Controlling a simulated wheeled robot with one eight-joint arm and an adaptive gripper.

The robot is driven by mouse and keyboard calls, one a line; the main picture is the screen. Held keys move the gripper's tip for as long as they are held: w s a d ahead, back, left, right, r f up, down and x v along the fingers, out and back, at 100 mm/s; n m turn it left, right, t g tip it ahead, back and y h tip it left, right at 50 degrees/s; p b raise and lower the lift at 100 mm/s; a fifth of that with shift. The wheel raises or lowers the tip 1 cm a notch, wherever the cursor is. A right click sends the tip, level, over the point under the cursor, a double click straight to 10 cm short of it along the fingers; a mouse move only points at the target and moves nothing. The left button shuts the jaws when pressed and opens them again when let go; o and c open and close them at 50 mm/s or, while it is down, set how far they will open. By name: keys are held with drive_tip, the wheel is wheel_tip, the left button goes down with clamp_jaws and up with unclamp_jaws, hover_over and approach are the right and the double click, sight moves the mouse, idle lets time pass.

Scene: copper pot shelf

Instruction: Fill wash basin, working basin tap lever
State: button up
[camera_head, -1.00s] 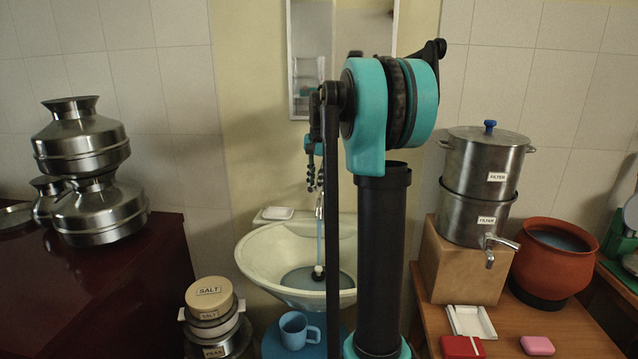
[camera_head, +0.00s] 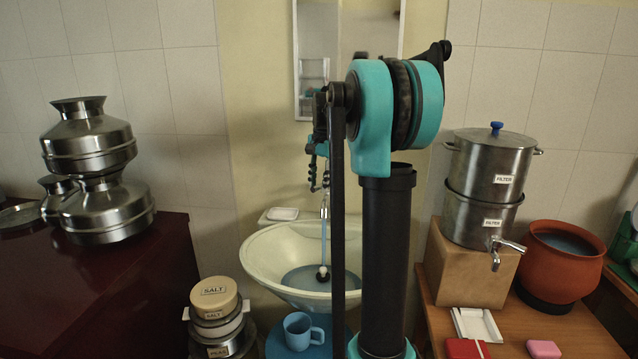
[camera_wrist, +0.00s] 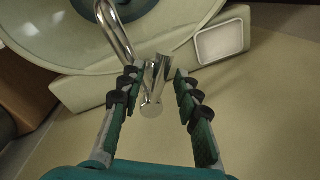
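The pale wash basin (camera_head: 262,262) stands against the wall, partly hidden behind my arm. Bluish water (camera_head: 300,279) lies in its bowl, and a thin stream (camera_head: 323,240) falls from the tap. The chrome tap (camera_wrist: 118,32) shows in the wrist view with its curved spout over the bowl. The upright chrome piece at its base, seemingly the tap lever (camera_wrist: 153,85), sits between my fingertips. My gripper (camera_wrist: 156,76) is open around it, with gaps visible on both sides. In the head view my gripper (camera_head: 319,178) hangs above the tap.
A white soap dish (camera_wrist: 220,42) sits on the basin's ledge beside the tap. A blue mug (camera_head: 298,330) stands below the basin. Stacked tins (camera_head: 213,300) are at left, and a steel filter (camera_head: 487,170) and clay pot (camera_head: 560,260) at right. A mirror (camera_head: 312,60) hangs above.

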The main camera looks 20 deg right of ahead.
wheel_tip(320, 180, up, 12)
drive_tip(key=s, duration=0.1)
drive_tip(key=shift+d, duration=0.4)
idle(0.3)
drive_tip(key=shift+f, duration=0.1)
idle(0.5)
